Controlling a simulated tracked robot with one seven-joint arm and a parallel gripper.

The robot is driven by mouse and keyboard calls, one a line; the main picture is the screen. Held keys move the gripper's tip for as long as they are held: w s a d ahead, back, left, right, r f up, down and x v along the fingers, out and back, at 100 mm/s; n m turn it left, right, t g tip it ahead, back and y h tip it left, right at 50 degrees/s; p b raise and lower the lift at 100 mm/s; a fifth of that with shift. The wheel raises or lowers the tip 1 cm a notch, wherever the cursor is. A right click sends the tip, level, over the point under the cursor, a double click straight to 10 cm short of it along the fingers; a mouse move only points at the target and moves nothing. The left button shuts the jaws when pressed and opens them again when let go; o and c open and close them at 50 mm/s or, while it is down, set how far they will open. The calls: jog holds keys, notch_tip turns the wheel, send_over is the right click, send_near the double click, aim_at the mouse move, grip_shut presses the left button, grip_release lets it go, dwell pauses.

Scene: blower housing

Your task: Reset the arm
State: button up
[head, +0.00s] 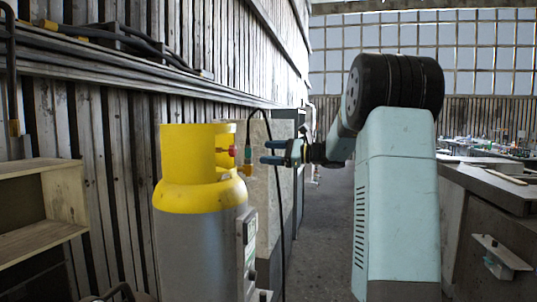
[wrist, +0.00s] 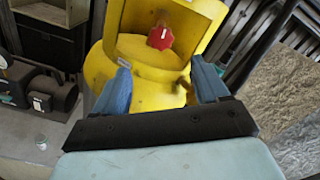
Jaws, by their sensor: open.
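My gripper (head: 268,152) is at the end of my pale blue arm, to the right of a gas cylinder with a yellow top (head: 188,190) and a grey body (head: 195,250). In the head view its two blue fingers point left toward the cylinder's collar. In the wrist view my gripper (wrist: 160,85) is open, with the yellow top (wrist: 140,65) behind and between the fingers. A red valve knob (wrist: 160,37) sits inside the collar opening. It also shows in the head view (head: 232,151). Nothing is held between the fingers.
A dark hose (head: 279,190) hangs beside the cylinder. A wooden shelf (head: 40,205) stands at the left by the plank wall (head: 120,150). A workbench (head: 490,190) is on the right. The grey aisle floor (head: 325,210) is clear. Dark machinery (wrist: 40,95) lies left in the wrist view.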

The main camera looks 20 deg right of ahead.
jog(key=s+a+f+n+g+h, duration=0.3)
jog(key=s+a+n, duration=0.1)
jog(key=s+a, duration=0.5)
jog(key=s+a+f+n+g+h, duration=0.35)
jog(key=s+a, duration=0.35)
jog(key=s, duration=0.3)
jog(key=s+d+f+n+h, duration=0.1)
jog(key=s+f+n+h, duration=0.1)
jog(key=s, duration=0.5)
jog(key=s+d+f+n+t+h, duration=0.1)
jog(key=s+d+f+n+h, duration=0.1)
jog(key=s+n, duration=0.3)
jog(key=s+d+f+n+h, duration=0.1)
jog(key=s+f+n+h, duration=0.3)
jog(key=s, duration=0.5)
jog(key=shift+d+f, duration=0.2)
jog(key=shift+d, duration=0.2)
jog(key=shift+t, duration=0.25)
